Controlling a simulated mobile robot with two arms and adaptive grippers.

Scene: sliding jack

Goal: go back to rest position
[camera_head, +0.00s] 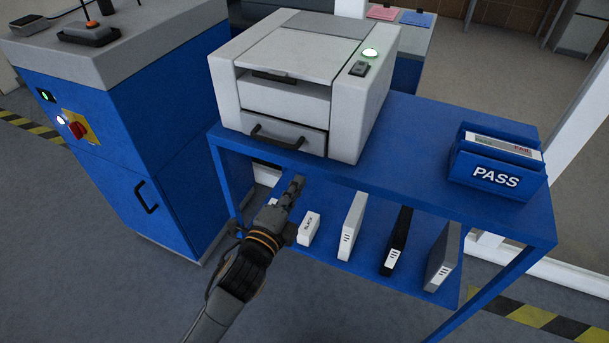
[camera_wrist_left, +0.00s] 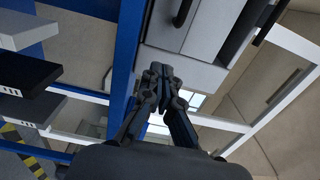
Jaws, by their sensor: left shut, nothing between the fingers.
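My left gripper (camera_head: 292,190) is shut and empty. It is in front of the blue table, just below the front edge of its top and below the printer's drawer handle. In the left wrist view the closed fingers (camera_wrist_left: 163,85) point toward the printer's underside and the table edge, with nothing between them. The white printer (camera_head: 290,75) stands on the blue table (camera_head: 400,165), its drawer (camera_head: 283,132) closed. My right gripper is not in either view.
A lower shelf holds a small white box (camera_head: 309,228), a white binder (camera_head: 352,225), a black binder (camera_head: 397,241) and a grey binder (camera_head: 443,256). A blue PASS tray (camera_head: 497,177) sits on the table's right. A blue cabinet (camera_head: 130,130) stands left, with a gap between.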

